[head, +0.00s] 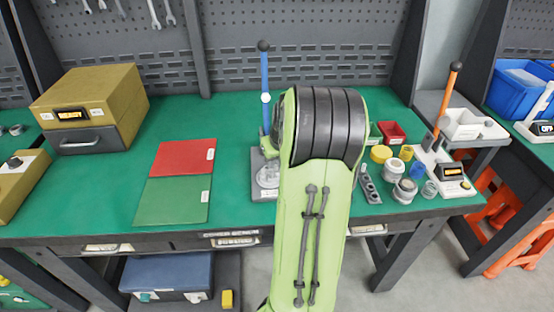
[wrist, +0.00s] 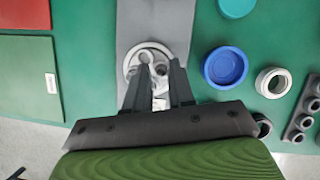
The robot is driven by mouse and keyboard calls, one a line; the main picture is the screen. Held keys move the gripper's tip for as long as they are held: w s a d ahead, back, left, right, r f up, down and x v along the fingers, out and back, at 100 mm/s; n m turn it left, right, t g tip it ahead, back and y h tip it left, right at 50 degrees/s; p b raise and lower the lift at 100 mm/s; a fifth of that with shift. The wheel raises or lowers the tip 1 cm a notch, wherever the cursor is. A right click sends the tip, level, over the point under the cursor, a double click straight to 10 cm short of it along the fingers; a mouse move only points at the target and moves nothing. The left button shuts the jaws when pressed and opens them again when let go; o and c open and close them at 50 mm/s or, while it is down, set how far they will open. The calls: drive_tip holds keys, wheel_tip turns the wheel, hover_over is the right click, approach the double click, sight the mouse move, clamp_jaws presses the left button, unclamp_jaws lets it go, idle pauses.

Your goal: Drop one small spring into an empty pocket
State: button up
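A dark block with a row of round pockets (head: 370,188) lies at the table's front, right of my arm. The block also shows at the right edge of the wrist view (wrist: 291,129). Its pockets are too small to tell whether they are empty. I cannot make out a small spring in either view. My gripper (wrist: 160,73) points down over the pale round fixture (wrist: 133,67) on the grey base of the blue-handled press. Its two dark fingers stand apart, with no held thing clearly visible. My arm hides the gripper in the head view.
A blue round cap (wrist: 225,67) and a white-grey ring (wrist: 273,82) lie right of the fixture. Red (head: 184,158) and green (head: 173,200) panels lie left. The blue press lever (head: 265,85) stands upright close to my arm. An orange-handled press (head: 445,172) stands at the right.

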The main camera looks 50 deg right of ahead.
drive_tip(key=shift+r, duration=0.1)
drive_tip(key=shift+r+p, duration=1.7)
drive_tip(key=shift+p, duration=0.1)
drive_tip(key=o, duration=0.6)
drive_tip(key=shift+c, duration=0.2)
wheel_tip(320, 180, up, 3)
drive_tip(key=p, duration=0.3)
